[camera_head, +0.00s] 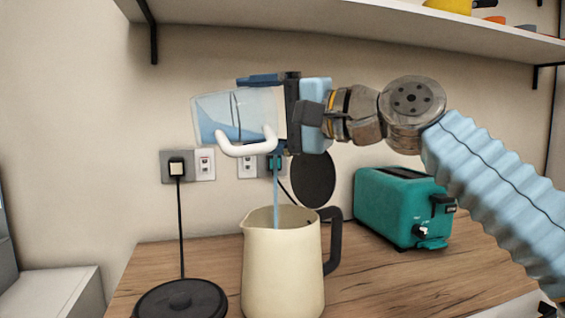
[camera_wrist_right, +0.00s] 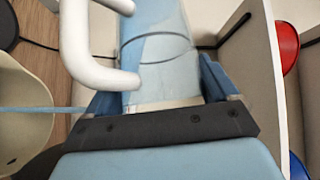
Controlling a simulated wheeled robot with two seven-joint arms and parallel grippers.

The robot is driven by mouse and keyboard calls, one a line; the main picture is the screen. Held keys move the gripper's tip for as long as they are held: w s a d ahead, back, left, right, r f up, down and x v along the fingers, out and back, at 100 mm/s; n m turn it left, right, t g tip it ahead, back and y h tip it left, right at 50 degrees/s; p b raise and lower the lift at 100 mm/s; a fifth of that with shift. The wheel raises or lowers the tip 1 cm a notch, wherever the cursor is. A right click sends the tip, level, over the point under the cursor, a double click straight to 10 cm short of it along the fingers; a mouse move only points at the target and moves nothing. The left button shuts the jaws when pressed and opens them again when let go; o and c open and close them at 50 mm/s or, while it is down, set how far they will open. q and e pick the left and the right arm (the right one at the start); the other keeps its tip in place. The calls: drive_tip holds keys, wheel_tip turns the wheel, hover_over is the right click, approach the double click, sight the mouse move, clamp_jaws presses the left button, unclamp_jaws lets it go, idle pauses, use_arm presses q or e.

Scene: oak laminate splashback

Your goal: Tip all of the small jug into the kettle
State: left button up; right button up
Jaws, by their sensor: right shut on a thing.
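The small jug (camera_head: 228,112) is clear with a white handle and holds blue liquid. It is tipped on its side above the kettle, and a thin blue stream (camera_head: 276,190) falls into the kettle's open top. The cream kettle (camera_head: 282,265) stands upright on the counter, with a black handle and its dark lid (camera_head: 313,180) raised. My right gripper (camera_head: 268,112) is shut on the jug. The right wrist view shows the jug (camera_wrist_right: 160,60) between the fingers, and the kettle's rim (camera_wrist_right: 22,100) at the left edge. My left gripper is not in view.
A teal toaster (camera_head: 400,208) stands right of the kettle. A black round base (camera_head: 180,300) with a cord to a wall socket (camera_head: 205,164) lies left of it. A shelf (camera_head: 340,18) hangs above my gripper. The wooden counter (camera_head: 215,255) is bare between these things.

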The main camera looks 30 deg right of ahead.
sight(202, 143)
drive_tip(key=shift+d+r+m+t+b, duration=0.15)
drive_tip(key=shift+d+m+t+b, duration=0.15)
drive_tip(key=shift+m+t+b, duration=0.55)
idle(0.6)
